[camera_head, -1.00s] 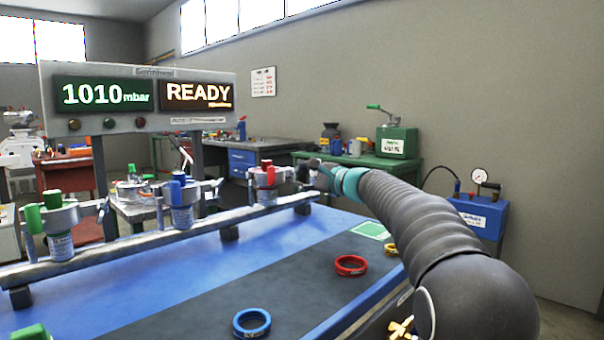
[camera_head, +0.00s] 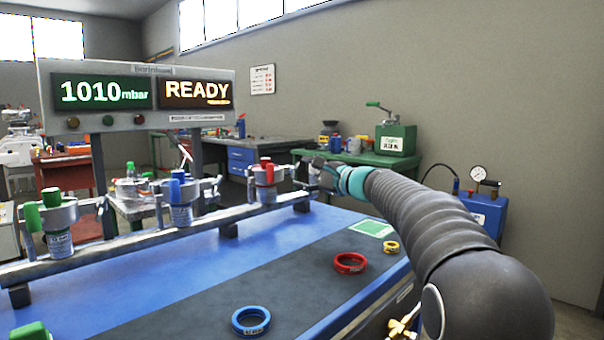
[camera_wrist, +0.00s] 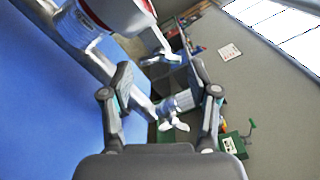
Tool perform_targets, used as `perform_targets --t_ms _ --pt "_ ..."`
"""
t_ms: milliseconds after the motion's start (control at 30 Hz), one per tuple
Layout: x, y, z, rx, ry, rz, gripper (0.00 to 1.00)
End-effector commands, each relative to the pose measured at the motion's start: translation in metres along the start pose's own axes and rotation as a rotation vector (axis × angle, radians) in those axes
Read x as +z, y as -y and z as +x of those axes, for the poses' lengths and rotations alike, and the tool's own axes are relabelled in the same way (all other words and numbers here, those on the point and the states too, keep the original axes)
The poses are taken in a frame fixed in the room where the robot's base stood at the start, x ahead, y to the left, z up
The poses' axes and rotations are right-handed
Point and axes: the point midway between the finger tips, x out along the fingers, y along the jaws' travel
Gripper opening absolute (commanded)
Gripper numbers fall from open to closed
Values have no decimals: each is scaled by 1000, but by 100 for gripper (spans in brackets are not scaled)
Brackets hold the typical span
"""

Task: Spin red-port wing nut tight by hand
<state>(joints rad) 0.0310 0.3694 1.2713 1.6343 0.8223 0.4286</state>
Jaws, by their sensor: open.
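The red port (camera_head: 265,178) is a pale cylinder with a red band and red top at the right end of the grey manifold rail. It shows at the upper left of the wrist view (camera_wrist: 95,18). A pale winged part, seemingly its wing nut (camera_wrist: 160,47), sticks out from the port's flange, just beyond the fingertips. My gripper (camera_wrist: 161,68) is open, with its fingers spread and nothing held. In the head view my gripper (camera_head: 318,172) is just right of the red port, apart from it. Whether the nut is seated is too small to tell.
The blue port (camera_head: 180,200) and green port (camera_head: 57,225) stand further left on the rail (camera_head: 150,238). Blue (camera_head: 251,321), red (camera_head: 350,263) and yellow (camera_head: 391,247) rings lie on the dark mat. The display (camera_head: 140,92) reads 1010 mbar and READY.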

Motion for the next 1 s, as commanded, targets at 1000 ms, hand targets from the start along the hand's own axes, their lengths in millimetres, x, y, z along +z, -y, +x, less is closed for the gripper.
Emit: perform_targets --t_ms 1000 --pt "0 0 -104 -1 -1 1 60"
